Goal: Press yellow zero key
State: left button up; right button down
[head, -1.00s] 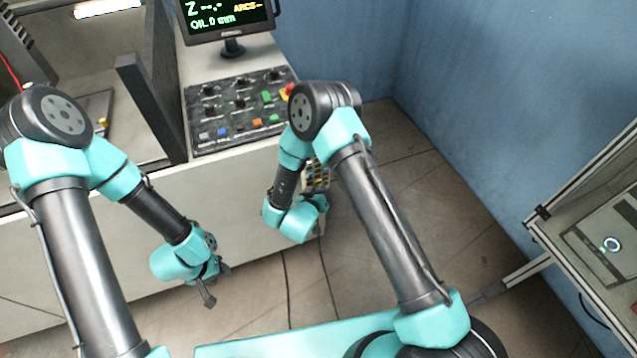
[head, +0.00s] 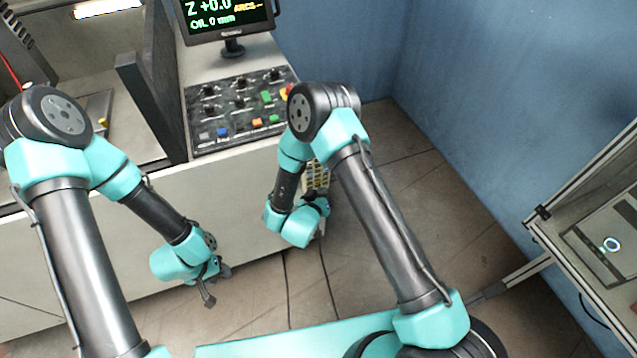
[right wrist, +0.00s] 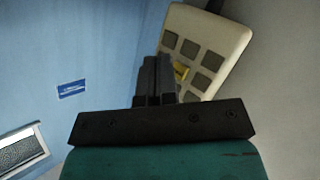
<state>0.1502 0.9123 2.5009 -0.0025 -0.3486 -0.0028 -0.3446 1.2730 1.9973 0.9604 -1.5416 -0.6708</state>
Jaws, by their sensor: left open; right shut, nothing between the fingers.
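The pale handheld keypad (right wrist: 215,27) fills the upper middle of the right wrist view, tilted, with several grey keys. Its yellow key (right wrist: 182,71) shows there, partly covered by my right gripper. My right gripper (right wrist: 155,62) is shut and empty, its fingertips over the keypad's left part beside the yellow key; I cannot tell whether they touch it. In the head view the keypad (head: 318,176) shows behind my right arm, at the bench's right end, and is partly hidden. My left gripper (head: 216,285) is open and empty in front of the bench.
The control panel (head: 240,108) with knobs and coloured buttons lies on the bench top (head: 165,180). The monitor (head: 225,15) behind it reads Z +0.0. A framed stand (head: 590,215) is at the right. The floor (head: 400,180) between is clear.

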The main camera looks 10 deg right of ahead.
dwell(0.3)
jog(key=s, duration=0.3)
jog(key=s+d, duration=0.1)
jog(key=s, duration=0.1)
dwell(0.4)
dwell(0.5)
jog(key=s+d+f+g+y, duration=0.2)
jog(key=d+f+g+y, duration=0.3)
jog(key=d+y, duration=0.15)
jog(key=s+d+g+y, duration=0.3)
jog(key=s+g+y, duration=0.2)
jog(key=s, duration=0.7)
jog(key=shift+s+r+m+g, duration=0.2)
jog(key=shift+r+m+g, duration=0.15)
jog(key=shift+g, duration=0.45)
